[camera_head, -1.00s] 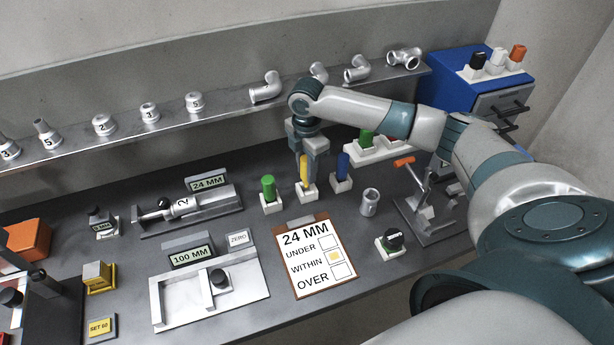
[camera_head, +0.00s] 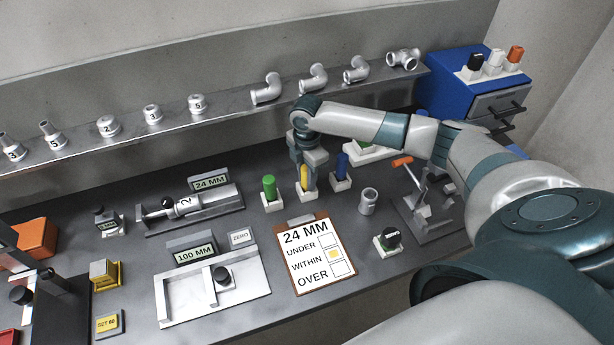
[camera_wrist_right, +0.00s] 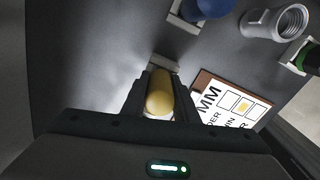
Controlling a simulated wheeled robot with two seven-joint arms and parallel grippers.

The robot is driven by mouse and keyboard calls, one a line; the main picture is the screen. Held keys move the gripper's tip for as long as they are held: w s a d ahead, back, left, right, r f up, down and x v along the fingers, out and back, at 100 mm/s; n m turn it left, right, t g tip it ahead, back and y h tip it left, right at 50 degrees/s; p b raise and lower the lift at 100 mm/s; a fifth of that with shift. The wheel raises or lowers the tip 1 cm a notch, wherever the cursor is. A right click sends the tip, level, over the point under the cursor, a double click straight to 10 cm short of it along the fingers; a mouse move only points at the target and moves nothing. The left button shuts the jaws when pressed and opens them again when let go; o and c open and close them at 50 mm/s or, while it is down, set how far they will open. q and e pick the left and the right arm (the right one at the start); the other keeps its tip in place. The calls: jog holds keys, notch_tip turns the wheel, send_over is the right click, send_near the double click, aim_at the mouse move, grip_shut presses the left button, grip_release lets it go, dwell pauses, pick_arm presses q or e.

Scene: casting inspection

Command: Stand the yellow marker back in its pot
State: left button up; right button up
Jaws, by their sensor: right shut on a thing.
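The yellow marker (camera_head: 304,175) is upright at its white pot (camera_head: 306,194), between the green and blue markers in the head view. Its lower end meets the pot's top, but I cannot tell how deep it sits. My right gripper (camera_head: 304,172) points down from above and is shut on the marker. In the right wrist view the marker's rounded end (camera_wrist_right: 160,94) shows between the two dark fingers, with an edge of the pot (camera_wrist_right: 163,63) just beyond. My left gripper is not in view.
A green marker (camera_head: 269,187) and a blue marker (camera_head: 342,166) stand in pots close on either side. A clipboard (camera_head: 313,258) lies in front. A metal fitting (camera_head: 369,201) and a clamp with an orange handle (camera_head: 402,162) are to the right.

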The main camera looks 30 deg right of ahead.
jog(key=shift+f, duration=0.15)
jog(key=o, duration=1.1)
jog(key=shift+c, duration=0.2)
jog(key=shift+f+b, duration=0.15)
jog(key=shift+b, duration=0.65)
notch_tip(320, 180, up, 18)
jog(key=b, duration=0.5)
jog(key=shift+s+d+f, duration=0.15)
jog(key=shift+d, duration=0.25)
